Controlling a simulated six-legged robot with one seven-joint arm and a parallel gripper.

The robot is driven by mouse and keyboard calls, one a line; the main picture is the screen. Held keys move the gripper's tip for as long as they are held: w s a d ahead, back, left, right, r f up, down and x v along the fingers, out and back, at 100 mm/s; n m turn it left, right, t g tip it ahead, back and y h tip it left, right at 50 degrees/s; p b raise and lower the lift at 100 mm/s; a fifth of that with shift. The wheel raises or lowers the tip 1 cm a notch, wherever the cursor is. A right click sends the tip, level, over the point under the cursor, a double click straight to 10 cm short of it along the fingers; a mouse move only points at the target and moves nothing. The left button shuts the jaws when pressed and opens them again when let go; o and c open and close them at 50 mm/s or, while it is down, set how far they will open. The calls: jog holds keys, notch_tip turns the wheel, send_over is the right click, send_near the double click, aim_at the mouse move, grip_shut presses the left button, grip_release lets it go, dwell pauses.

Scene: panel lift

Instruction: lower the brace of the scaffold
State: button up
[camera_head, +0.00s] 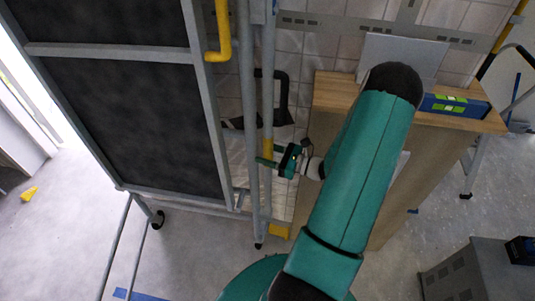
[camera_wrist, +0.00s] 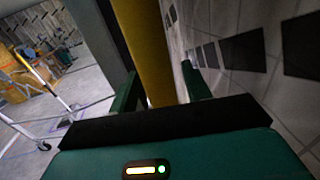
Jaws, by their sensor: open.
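The scaffold is a grey metal frame (camera_head: 120,52) with dark panels (camera_head: 130,115), at the left in the head view. A grey upright bar with a yellow section (camera_head: 268,147) stands on its right side; I take this to be the brace, but cannot be sure. My gripper (camera_head: 270,162) is at that yellow section. In the wrist view, the yellow bar (camera_wrist: 145,45) runs between the two green fingers of my open gripper (camera_wrist: 160,88). I cannot tell whether either finger touches it. My arm hides part of the area to the right.
A wooden cabinet (camera_head: 330,95) stands close on the right, with a blue spirit level (camera_head: 455,105) on top. A grey box (camera_head: 480,272) is at lower right. The tiled wall (camera_wrist: 235,20) is close by.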

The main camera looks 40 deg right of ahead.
grip_shut()
jog(key=shift+s+a, duration=0.15)
dwell(0.4)
